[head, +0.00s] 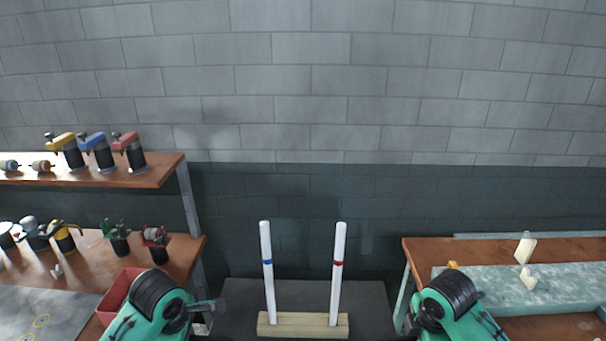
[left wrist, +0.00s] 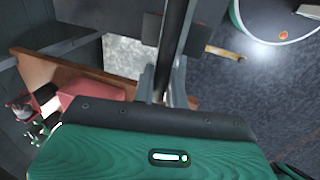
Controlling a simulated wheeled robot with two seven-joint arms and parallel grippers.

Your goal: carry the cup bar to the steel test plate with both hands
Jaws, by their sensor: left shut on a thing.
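In the left wrist view my left gripper (left wrist: 163,92) is shut on a dark bar (left wrist: 176,45), which I take for the cup bar. The bar runs up and away from between the fingers. In the head view my left gripper (head: 207,308) is low, left of centre, and the bar is not clearly seen there. My right gripper (head: 412,322) is low, right of centre; its fingers are too hidden to tell their state or any hold. A grey plate with yellow rings (head: 62,302) lies on the left bench, perhaps the steel test plate.
A wooden block (head: 300,324) holds two upright white tubes, blue-banded (head: 267,262) and red-banded (head: 338,262), between my arms. A red bin (head: 118,296) is beside my left arm. Tools stand on the left shelf (head: 150,178). A mottled slab (head: 470,284) lies on the right bench.

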